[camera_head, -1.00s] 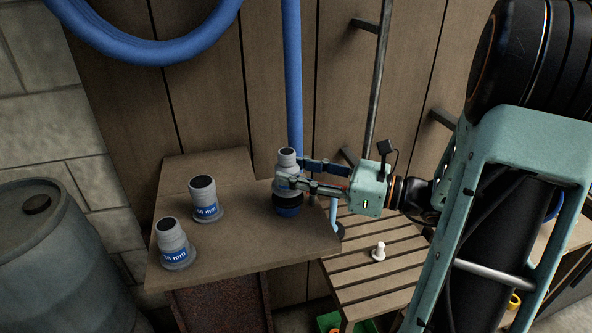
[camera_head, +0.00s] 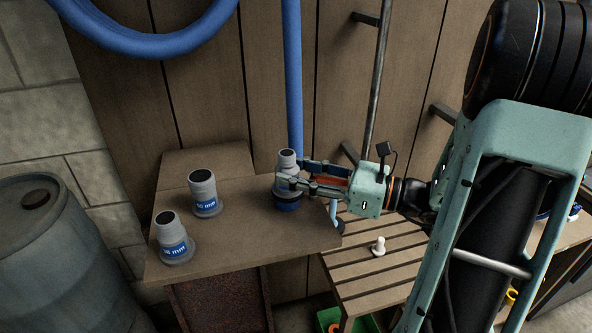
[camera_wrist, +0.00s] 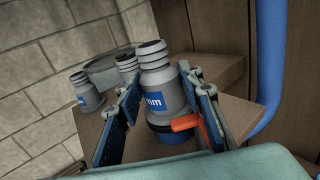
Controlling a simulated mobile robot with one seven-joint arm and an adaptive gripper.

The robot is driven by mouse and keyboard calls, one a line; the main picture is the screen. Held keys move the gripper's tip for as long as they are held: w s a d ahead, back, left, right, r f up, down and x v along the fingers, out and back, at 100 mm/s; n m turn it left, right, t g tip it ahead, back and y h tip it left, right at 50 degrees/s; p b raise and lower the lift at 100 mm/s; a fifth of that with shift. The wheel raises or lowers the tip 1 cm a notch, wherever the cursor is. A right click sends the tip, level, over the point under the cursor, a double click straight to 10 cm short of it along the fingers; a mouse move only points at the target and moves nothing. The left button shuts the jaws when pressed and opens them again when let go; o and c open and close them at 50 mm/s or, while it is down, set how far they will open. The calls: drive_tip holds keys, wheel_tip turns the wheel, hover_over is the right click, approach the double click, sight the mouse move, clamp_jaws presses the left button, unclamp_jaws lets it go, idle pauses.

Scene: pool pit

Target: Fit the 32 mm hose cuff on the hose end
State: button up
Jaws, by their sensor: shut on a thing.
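A grey hose cuff (camera_head: 287,162) with a blue label stands upright at the right end of the brown shelf. In the wrist view, the cuff (camera_wrist: 158,78) shows only "mm" of its label. My gripper (camera_head: 288,184) is shut on this cuff, with a finger on each side of it. Under the cuff is a blue and dark round hose end (camera_head: 288,205), whose blue part also shows in the wrist view (camera_wrist: 172,137). The cuff sits on or right above it; the fingers partly hide the join.
Two more grey cuffs, one marked 50 mm (camera_head: 204,194) and one apparently 38 mm (camera_head: 173,238), stand on the shelf (camera_head: 235,240) to the left. A slatted bench (camera_head: 365,275) holds a small white piece (camera_head: 378,246). A blue hose (camera_head: 292,80) hangs behind; a barrel (camera_head: 55,255) stands left.

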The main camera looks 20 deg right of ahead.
idle(0.3)
drive_tip(key=o, duration=1.8)
drive_tip(key=p+v, duration=0.1)
drive_tip(key=v, duration=1)
drive_tip(key=shift+p, duration=0.3)
